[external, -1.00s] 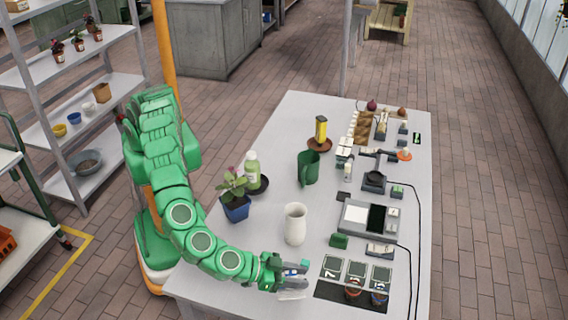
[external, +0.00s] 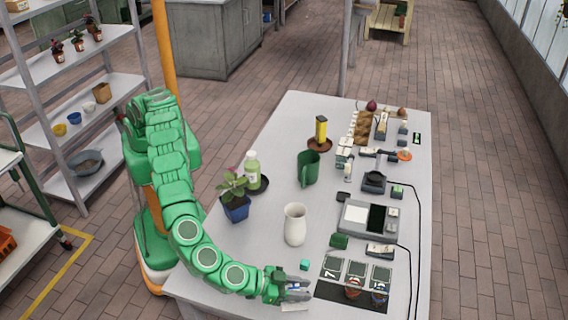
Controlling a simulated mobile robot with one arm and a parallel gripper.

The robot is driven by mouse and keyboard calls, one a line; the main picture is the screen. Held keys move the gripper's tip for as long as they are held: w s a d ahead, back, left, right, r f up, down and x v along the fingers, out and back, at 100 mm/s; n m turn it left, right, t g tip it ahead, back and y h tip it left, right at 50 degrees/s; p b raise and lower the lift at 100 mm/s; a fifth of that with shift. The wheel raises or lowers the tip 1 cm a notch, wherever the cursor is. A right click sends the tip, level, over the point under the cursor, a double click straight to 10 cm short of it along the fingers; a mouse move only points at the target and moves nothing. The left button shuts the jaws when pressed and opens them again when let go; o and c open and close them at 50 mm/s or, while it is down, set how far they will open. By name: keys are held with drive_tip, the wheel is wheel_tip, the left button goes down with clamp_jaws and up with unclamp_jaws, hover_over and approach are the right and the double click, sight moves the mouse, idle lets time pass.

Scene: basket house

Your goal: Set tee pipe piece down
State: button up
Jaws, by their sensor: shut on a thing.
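My gripper (external: 296,290) is low over the near end of the grey table (external: 225,290), left of the black numbered mat. It is shut on a small piece, taken to be the tee pipe piece (external: 293,286). The fingers cover most of the piece, and its shape is too small to make out. I cannot tell whether it touches the table. A pale flat thing (external: 293,307) shows just below the fingers.
A small teal cube (external: 305,264) lies just beyond my gripper. The black mat (external: 325,293) with numbered cards and small pots is to the right. A white vase (external: 295,225), a potted plant (external: 236,208) and a green watering can (external: 308,168) stand farther back.

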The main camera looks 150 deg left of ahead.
drive_tip(key=shift+f, duration=0.15)
drive_tip(key=o, duration=1.1)
drive_tip(key=shift+c, duration=0.2)
